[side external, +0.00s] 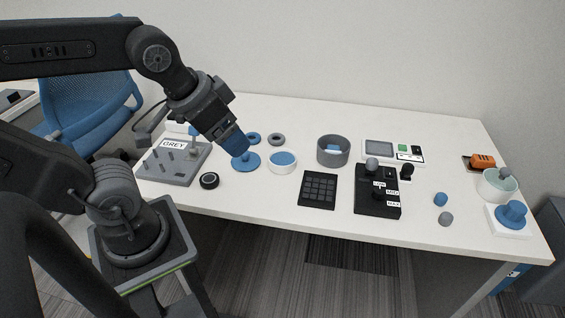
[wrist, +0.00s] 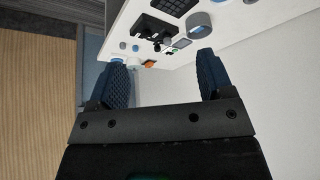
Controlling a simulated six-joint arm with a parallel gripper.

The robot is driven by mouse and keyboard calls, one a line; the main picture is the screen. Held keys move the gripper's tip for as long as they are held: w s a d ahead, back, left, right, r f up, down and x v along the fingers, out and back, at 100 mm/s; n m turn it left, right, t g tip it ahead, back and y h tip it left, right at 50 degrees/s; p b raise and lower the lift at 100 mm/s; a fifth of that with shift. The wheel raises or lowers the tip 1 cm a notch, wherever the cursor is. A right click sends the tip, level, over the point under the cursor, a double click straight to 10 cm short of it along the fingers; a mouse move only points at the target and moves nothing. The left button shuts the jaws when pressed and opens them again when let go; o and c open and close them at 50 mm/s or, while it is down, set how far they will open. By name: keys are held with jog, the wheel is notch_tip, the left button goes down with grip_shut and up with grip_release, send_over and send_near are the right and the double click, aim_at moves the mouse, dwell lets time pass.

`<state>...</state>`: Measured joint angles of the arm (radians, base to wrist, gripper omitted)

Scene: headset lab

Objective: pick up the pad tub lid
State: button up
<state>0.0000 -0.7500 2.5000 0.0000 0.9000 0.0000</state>
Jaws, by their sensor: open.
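A blue round lid with a raised middle (side external: 246,163), which I take for the pad tub lid, lies on the white table left of a white tub (side external: 283,163) with blue inside. My gripper (side external: 236,147) has blue fingers and hangs tilted over the lid, partly covering it in the side view; how far apart they are in depth I cannot tell. The lid is not visible there.
A grey peg board marked GREY (side external: 172,166) stands left of the lid. A black roll (side external: 209,181) lies in front, two small rings (side external: 253,138) behind. A grey bowl (side external: 333,151), black keypad (side external: 318,189) and black lever box (side external: 378,191) stand to the right.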

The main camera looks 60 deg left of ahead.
jog(key=shift+c, duration=0.2)
jog(key=shift+c, duration=1.2)
jog(key=m+g+y, duration=0.2)
jog(key=m+y, duration=0.1)
jog(key=m, duration=2.4)
send_over(245, 157)
jog(key=f, duration=2.2)
jog(key=shift+s+d+f, duration=0.3)
jog(key=shift+s+f, duration=0.05)
jog(key=shift+f, duration=0.05)
jog(key=shift+s+x, duration=0.2)
jog(key=shift+x, duration=2.35)
jog(key=shift+a, duration=0.15)
jog(key=shift+c, duration=0.3)
